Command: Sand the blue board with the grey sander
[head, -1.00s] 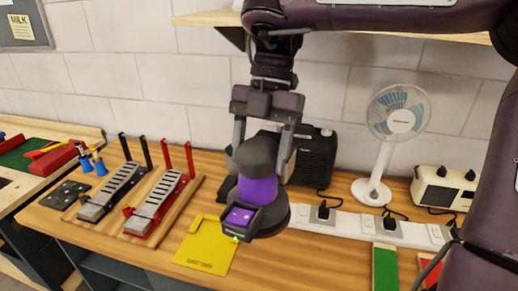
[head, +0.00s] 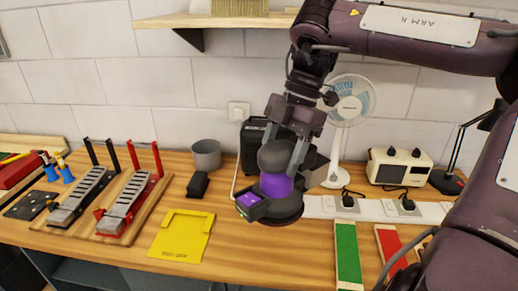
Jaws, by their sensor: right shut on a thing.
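My right gripper (head: 283,150) is shut on a round power sander (head: 275,187) with a dark grey top, a purple band and a dark disc below. A purple panel with a small green light shows on its front. The sander hangs above the bench, right of the yellow plate (head: 182,236) and near the left end of the white socket strip. A green board (head: 347,250) and a red board (head: 391,248) lie at the front right. I see no blue board in this view. My left gripper is not in view.
The white socket strip (head: 375,208) with black plugs crosses the bench. A fan (head: 348,100), a cream box (head: 400,168) and a lamp (head: 447,180) stand behind. A grey cup (head: 206,155) and black block (head: 198,185) stand left. The wooden bench (head: 290,250) is bare before the sander.

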